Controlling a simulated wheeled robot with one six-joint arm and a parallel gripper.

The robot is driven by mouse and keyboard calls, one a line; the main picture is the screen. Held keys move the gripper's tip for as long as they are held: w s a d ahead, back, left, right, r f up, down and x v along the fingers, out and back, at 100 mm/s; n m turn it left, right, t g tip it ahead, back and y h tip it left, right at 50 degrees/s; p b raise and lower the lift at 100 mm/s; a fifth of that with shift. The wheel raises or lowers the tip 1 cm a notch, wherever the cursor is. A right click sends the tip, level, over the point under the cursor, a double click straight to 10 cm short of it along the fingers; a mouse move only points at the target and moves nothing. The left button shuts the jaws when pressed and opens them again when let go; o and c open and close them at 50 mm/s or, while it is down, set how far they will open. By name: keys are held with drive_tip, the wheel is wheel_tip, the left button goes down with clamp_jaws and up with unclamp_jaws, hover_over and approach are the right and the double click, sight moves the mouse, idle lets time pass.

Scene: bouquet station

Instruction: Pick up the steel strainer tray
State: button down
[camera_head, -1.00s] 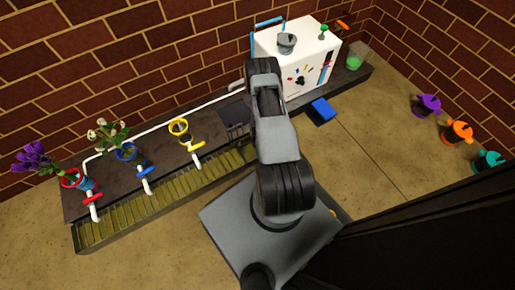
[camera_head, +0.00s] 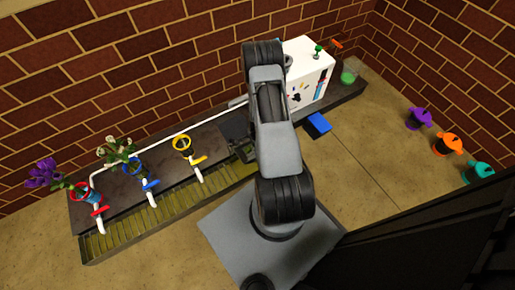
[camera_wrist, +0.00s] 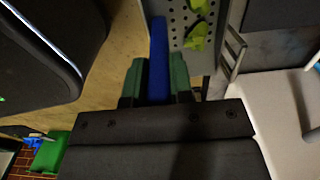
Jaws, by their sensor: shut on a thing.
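The steel strainer tray (camera_wrist: 205,58) shows in the wrist view as a grey perforated plate with yellow-green pieces on it. A blue bar (camera_wrist: 158,45), which looks like its handle, runs between the green fingertips of my gripper (camera_wrist: 157,82). The fingers are shut on this bar. The tray extends ahead and to the right of the fingers, cut off by the picture's top edge.
A white box (camera_head: 312,72) stands behind my arm on the dark counter (camera_head: 215,140). Red (camera_head: 92,203), blue (camera_head: 148,186) and yellow (camera_head: 195,162) valves line the trough. A blue block (camera_head: 317,124) lies near the counter edge. Several coloured pots stand right; open floor lies between.

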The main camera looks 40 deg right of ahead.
drive_tip(key=shift+r+p, duration=3.95)
drive_tip(key=shift+r, duration=2.05)
